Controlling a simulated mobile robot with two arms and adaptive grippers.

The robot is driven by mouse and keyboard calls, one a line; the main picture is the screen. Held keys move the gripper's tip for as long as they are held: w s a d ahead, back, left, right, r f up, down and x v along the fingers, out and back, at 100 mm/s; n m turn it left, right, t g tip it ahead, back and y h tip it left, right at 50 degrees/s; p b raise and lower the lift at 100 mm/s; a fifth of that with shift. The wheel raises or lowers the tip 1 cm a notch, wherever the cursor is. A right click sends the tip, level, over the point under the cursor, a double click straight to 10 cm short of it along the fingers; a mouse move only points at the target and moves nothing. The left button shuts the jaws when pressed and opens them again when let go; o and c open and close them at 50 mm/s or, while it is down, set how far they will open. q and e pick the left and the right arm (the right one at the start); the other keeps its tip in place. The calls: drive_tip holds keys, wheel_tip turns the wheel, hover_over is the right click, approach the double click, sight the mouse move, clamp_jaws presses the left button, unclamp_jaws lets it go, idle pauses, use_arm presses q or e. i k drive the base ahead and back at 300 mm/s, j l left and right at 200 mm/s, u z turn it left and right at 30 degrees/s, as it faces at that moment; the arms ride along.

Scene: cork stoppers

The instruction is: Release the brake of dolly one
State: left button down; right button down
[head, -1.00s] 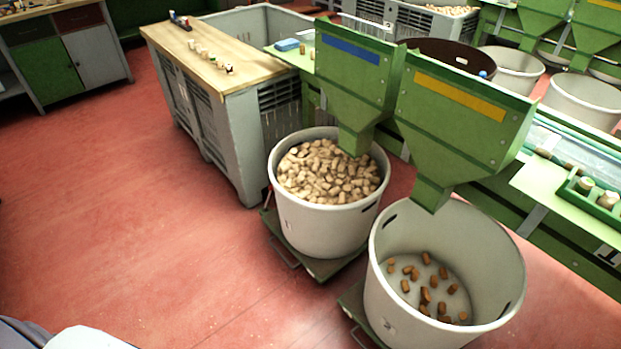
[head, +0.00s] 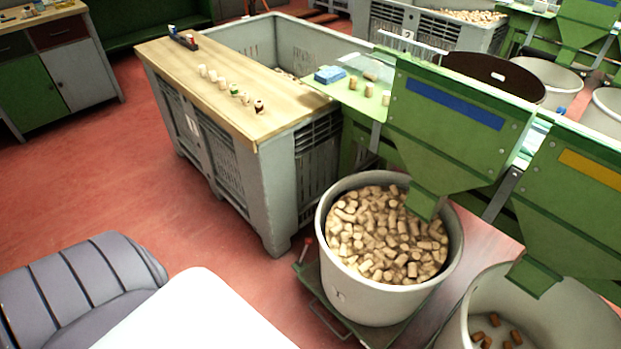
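A green dolly (head: 404,329) stands under a large pale grey tub (head: 352,277) filled with light cork stoppers (head: 385,235). A small lever with a red tip (head: 308,243) rises at the dolly's left edge, beside the tub. I cannot tell the brake's position from its small size. A metal bar handle (head: 330,322) sticks out low at the dolly's front left. No dolly number is readable. Neither of my grippers is in view.
A second tub (head: 570,315) with a few brown corks stands at the lower right. Green hoppers (head: 445,125) hang over both tubs. A grey crate (head: 277,190) with a wooden top stands behind left. Red floor is open at left.

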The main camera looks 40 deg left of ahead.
sight(308, 241)
drive_tip(key=j, duration=0.45)
drive_tip(key=i+j, duration=0.15)
drive_tip(key=j, duration=0.8)
drive_tip(key=i, duration=0.05)
